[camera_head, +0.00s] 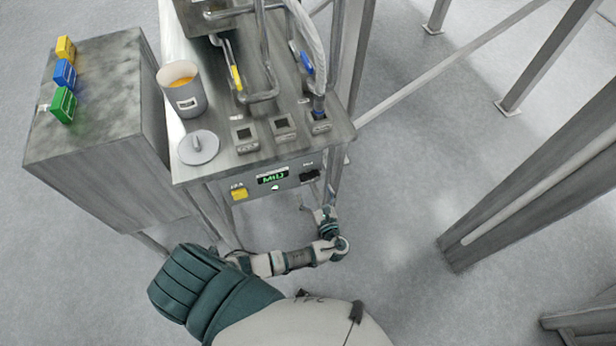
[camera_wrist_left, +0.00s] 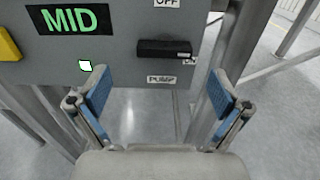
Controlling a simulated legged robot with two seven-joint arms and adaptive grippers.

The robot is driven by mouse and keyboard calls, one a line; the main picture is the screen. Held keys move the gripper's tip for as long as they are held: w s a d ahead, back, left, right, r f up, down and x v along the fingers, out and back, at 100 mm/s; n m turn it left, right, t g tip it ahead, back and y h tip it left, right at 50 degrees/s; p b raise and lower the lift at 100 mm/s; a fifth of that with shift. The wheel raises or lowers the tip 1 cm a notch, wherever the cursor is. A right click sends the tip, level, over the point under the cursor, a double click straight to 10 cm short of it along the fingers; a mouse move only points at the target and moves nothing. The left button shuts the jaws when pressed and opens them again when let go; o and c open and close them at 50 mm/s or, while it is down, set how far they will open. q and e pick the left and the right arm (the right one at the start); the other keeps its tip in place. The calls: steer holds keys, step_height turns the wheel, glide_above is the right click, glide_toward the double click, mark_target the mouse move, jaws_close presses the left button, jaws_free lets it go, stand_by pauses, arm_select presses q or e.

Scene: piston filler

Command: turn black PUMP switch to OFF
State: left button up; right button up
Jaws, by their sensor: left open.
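The black PUMP switch (camera_head: 309,175) is on the right of the grey control panel on the machine's front. In the left wrist view, the switch (camera_wrist_left: 163,48) has its bar lying horizontal. An OFF label (camera_wrist_left: 167,3) is above it and a PUMP label (camera_wrist_left: 161,79) below; a small label at its right end is too small to read. My left gripper (camera_head: 324,214) is just in front of and below the switch. In the left wrist view the gripper (camera_wrist_left: 160,100) has its blue-padded fingers wide apart, below the switch and not touching it. My right gripper is not in view.
The panel also has a green MID display (camera_head: 272,178) and a yellow switch (camera_head: 239,194). A grey cabinet (camera_head: 95,100) stands left. Metal legs flank the panel; the floor at right is mostly free.

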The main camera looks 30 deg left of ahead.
mark_target(311, 179)
arm_select(q)
steer(key=w, duration=0.1)
steer(key=w+a, duration=0.2)
steer(key=shift+w+r, duration=0.25)
steer(key=shift+w, duration=0.15)
steer(key=shift+w+a+f, duration=0.1)
steer(key=shift+w+a, duration=0.05)
steer(key=shift+a, duration=0.55)
steer(key=shift+a+f, duration=0.15)
steer(key=shift+a, duration=0.5)
steer(key=shift+c, duration=1)
steer(key=c, duration=0.8)
steer(key=shift+w+d, duration=0.1)
steer(key=shift+d, duration=0.3)
steer(key=shift+c, duration=0.8)
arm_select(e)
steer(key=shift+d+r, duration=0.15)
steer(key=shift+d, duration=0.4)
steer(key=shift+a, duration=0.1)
